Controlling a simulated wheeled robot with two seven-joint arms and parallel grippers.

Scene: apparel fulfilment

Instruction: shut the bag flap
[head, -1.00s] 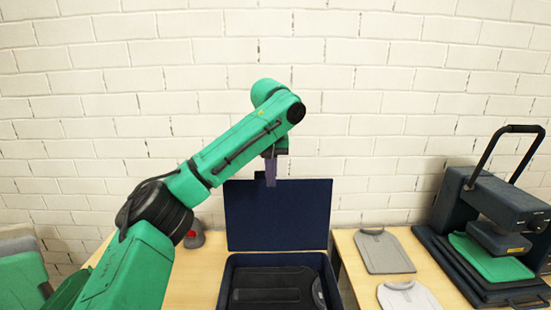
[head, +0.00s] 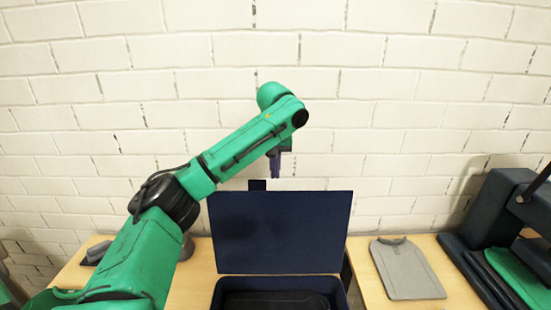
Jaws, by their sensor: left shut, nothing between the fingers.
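The dark navy bag stands open, with its flap (head: 280,235) upright at the back, facing me. The bag's body (head: 217,292) lies in front, cut off by the bottom of the head view, with a dark flat item (head: 275,302) inside. My left gripper (head: 273,172) is shut and empty, pointing down just above the flap's top edge, right of the tab. A small gap shows between them; I cannot tell whether the fingers are before or behind the flap. My right gripper is not in view.
A grey flat garment (head: 407,268) lies on the wooden table to the right. A dark press (head: 500,210) with a green piece (head: 522,275) stands at the far right. A white brick wall (head: 400,100) is behind. A grey object (head: 97,252) sits at the left.

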